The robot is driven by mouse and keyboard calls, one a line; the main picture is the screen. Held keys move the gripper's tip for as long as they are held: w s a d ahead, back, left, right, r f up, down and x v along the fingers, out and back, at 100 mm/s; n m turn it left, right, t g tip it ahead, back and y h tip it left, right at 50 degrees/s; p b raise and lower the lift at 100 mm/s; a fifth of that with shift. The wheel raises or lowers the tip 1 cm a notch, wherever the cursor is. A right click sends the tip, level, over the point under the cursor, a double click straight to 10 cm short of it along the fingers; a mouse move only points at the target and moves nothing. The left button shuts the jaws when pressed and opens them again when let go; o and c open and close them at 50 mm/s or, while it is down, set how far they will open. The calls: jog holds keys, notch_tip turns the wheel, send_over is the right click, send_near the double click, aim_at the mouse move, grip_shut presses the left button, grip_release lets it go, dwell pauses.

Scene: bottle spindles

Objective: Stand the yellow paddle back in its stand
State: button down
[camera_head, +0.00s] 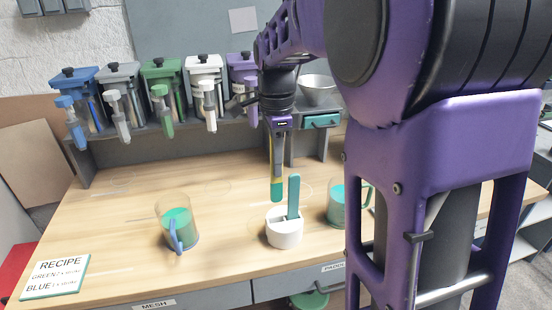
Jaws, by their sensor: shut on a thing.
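The white round stand (284,238) is on the bench just below and slightly right of the paddle's tip. A teal paddle (294,197) stands up in it, and a dark slot shows in its top. The held paddle appears apart from the stand; its exact height above the bench is hard to tell.
A clear jug (178,220) with teal contents stands left of the stand. Another teal-filled jug (336,204) stands to the right, partly behind my arm. Coloured bottle spindles (160,95) line the back rack, beside a metal bowl (317,90). A recipe card (56,277) lies front left.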

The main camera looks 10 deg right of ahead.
send_over(276, 202)
jog(key=shift+w+d+f, duration=0.1)
jog(key=shift+w+f, duration=0.05)
jog(key=shift+f, duration=1)
jog(key=shift+w+f, duration=0.1)
jog(key=shift+f, duration=1)
jog(key=shift+f+b, duration=1.5)
jog(key=shift+f, duration=1.5)
jog(key=c, duration=0.8)
grip_release()
jog(key=shift+c, duration=0.2)
